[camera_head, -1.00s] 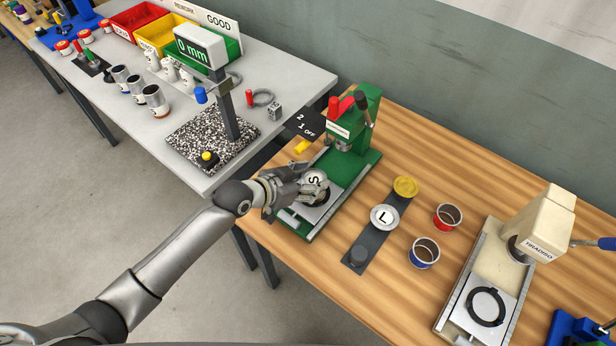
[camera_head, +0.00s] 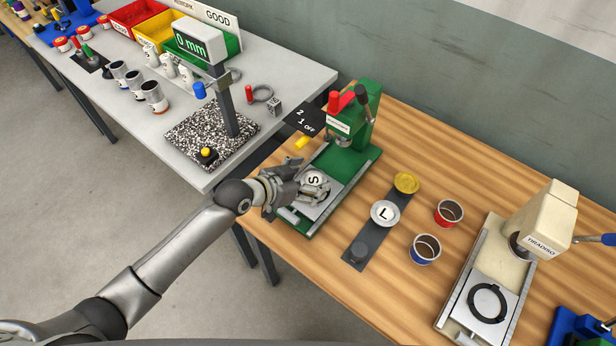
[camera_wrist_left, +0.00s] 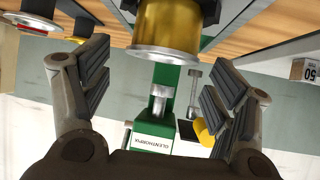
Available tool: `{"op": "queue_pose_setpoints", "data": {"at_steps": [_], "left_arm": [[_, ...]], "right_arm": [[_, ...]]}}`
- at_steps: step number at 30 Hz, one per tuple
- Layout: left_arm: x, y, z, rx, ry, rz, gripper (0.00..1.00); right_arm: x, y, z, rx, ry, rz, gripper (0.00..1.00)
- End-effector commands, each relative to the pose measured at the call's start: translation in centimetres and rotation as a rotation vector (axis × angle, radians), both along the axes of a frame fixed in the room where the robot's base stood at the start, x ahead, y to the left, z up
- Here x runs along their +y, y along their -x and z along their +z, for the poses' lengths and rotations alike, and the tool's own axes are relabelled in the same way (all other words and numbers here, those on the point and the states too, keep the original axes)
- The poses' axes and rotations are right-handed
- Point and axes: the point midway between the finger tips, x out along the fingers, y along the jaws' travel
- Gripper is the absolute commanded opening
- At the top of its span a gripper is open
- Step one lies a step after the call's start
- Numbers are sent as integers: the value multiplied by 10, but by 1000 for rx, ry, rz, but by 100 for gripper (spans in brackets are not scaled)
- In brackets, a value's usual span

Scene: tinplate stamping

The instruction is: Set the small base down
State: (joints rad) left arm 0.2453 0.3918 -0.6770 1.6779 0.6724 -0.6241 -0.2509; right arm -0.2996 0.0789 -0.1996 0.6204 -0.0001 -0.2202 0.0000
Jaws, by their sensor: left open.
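The small base (camera_head: 313,178), a silver disc marked S, is over the bed plate (camera_head: 322,208) of the green press (camera_head: 360,140). It seems to sit on the plate, though the fingers partly cover its lower edge. In the left wrist view, a gold cylinder with a silver rim (camera_wrist_left: 168,30), seemingly this base, is at the top between my fingers. My left gripper (camera_head: 313,190) is open around the base, and gaps show on both sides in the left wrist view (camera_wrist_left: 160,75). My right gripper is not in view.
A dark strip (camera_head: 355,255) to the right holds a silver base marked L (camera_head: 385,213) and a gold piece (camera_head: 406,183). A red can (camera_head: 449,213) and a blue can (camera_head: 425,249) stand beside it. A cream press (camera_head: 535,225) is further right.

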Motion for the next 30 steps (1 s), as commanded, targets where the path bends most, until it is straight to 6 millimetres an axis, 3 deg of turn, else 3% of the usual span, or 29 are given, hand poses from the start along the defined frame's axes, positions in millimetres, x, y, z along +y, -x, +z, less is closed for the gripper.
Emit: {"op": "queue_pose_setpoints", "data": {"at_steps": [5, 10, 13, 30], "left_arm": [[0, 0, 2, 0, 0, 0, 80], [0, 0, 19, -2, 1, 1, 80], [10, 8, 18, -2, -2, 1, 80], [64, 60, 65, 0, -1, -1, 80]], "right_arm": [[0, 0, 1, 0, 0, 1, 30], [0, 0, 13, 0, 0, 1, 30], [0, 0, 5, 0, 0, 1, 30], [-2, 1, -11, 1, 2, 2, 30]]}}
